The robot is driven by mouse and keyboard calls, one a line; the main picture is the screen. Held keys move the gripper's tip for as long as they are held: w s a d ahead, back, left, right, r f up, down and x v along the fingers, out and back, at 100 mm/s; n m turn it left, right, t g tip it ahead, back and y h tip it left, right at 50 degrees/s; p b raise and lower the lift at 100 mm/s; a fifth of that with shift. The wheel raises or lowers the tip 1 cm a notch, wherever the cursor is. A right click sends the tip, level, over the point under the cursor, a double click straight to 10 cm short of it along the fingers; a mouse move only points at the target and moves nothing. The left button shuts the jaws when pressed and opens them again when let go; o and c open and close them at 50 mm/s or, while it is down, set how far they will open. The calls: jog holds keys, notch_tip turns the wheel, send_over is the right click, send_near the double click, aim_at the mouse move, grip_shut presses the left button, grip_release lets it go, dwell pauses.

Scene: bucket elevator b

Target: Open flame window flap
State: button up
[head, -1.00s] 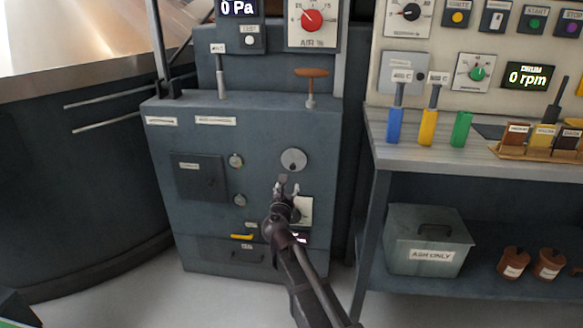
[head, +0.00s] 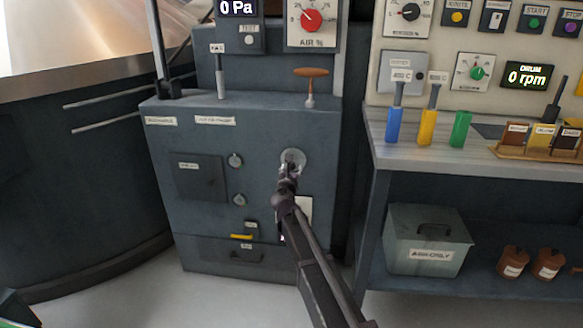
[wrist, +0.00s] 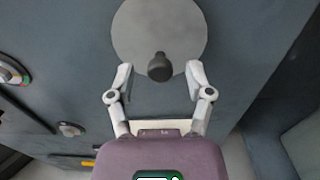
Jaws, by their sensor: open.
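The round grey flap (head: 293,156) is on the front of the dark blue-grey cabinet, right of centre. In the wrist view the flap (wrist: 140,30) shows as a light disc lying over the panel, with a dark round knob (wrist: 160,67) on its lower part. My gripper (wrist: 159,75) is open, with one light finger on each side of the knob. A gap shows between each finger and the knob. In the head view my gripper (head: 290,172) hides the lower part of the flap and the knob. What lies behind the flap is hidden.
A dark square door (head: 200,178) and two small round fittings (head: 236,160) are left of the flap. A pale plate (head: 305,208) is below it, partly behind my arm. A lever with an orange handle (head: 311,72) stands on top. A shelf bench (head: 378,165) stands at right.

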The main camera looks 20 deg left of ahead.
jog(key=shift+x, duration=0.9)
grip_shut()
